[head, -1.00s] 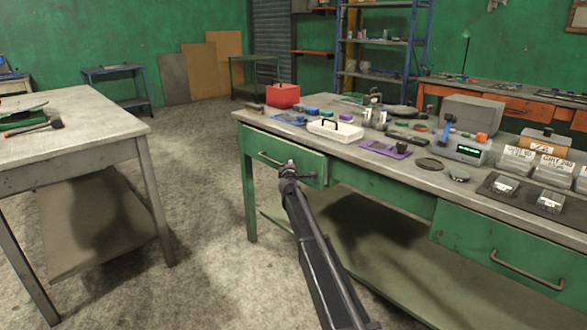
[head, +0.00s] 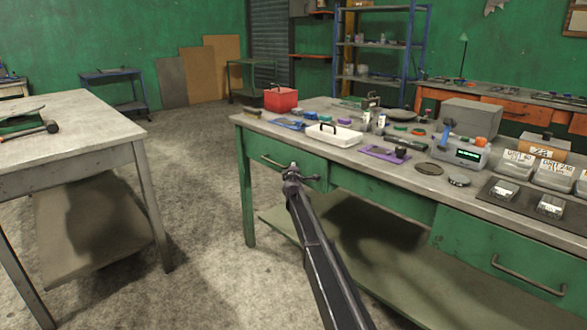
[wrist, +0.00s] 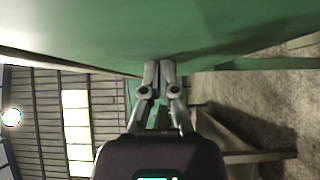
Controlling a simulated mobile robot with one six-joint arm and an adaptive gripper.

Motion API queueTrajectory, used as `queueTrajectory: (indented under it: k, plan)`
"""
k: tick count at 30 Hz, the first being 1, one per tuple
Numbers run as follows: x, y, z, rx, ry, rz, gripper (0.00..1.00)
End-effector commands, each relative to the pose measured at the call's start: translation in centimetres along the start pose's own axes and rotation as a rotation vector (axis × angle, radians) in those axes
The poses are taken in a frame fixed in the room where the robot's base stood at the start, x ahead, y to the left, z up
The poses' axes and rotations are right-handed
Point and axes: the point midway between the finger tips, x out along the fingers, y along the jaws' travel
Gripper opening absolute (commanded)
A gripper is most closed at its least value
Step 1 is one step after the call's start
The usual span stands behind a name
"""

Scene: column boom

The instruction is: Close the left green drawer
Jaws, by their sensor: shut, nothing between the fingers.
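The left green drawer (head: 262,144) is in the left end of the long workbench, with a dark bar handle on its front. In the head view its front looks flush or nearly flush with the bench; a small gap cannot be ruled out. My gripper (head: 291,168) is at the drawer front, over the middle of the handle and hiding part of it. In the wrist view my gripper (wrist: 160,66) is shut and empty, its fingertips at the edge of the green drawer front (wrist: 180,30), touching it or very close.
The workbench top (head: 400,178) holds a red box (head: 281,99), a white tray (head: 334,135) and several small tools. A right green drawer (head: 490,250) looks shut. Another table (head: 70,135) stands left, with clear floor between. A lower shelf (head: 375,245) lies under the bench.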

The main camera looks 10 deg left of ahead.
Motion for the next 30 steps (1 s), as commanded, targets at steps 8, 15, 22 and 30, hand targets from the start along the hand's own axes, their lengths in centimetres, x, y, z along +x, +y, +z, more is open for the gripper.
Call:
queueTrajectory:
  k: [8, 15, 22, 30]
  plan:
    - [-0.9, 0.1, -1.1, 0.0, -0.003, 0.001, 0.0]
    - [-4.3, 0.2, -2.3, 0.0, 0.0, 0.002, 0.0]
    - [-8.3, 0.2, -2.2, 0.0, 0.001, 0.002, 0.0]
    - [-11.4, 0.2, -2.2, 0.0, 0.0, 0.002, 0.0]
